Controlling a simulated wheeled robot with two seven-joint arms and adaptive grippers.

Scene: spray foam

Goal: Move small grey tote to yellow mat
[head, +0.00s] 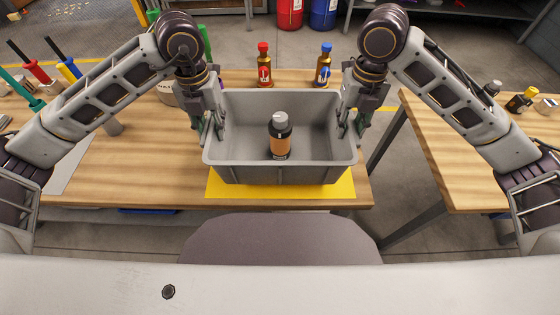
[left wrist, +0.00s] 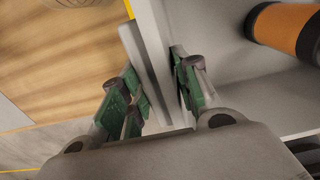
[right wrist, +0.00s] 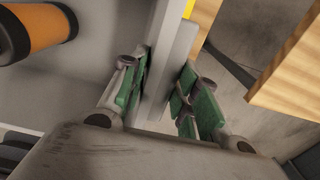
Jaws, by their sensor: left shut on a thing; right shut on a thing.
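The small grey tote (head: 281,175) is at the centre of the head view, over the yellow mat (head: 280,191) at the table's front edge. I cannot tell whether it rests on the mat or is just above it. A dark bottle with an orange label and grey cap (head: 280,140) stands inside the tote. My left gripper (head: 216,130) is shut on the tote's left wall, one finger on each side of the rim (left wrist: 150,60). My right gripper (head: 350,128) is shut on the right wall, whose rim shows in the right wrist view (right wrist: 172,70).
A red-capped bottle (head: 264,68) and a blue-capped bottle (head: 324,68) stand behind the tote. Several tools and a round can (head: 167,95) are on the left part of the wooden table (head: 130,165). A second table (head: 450,150) stands at right, across a gap.

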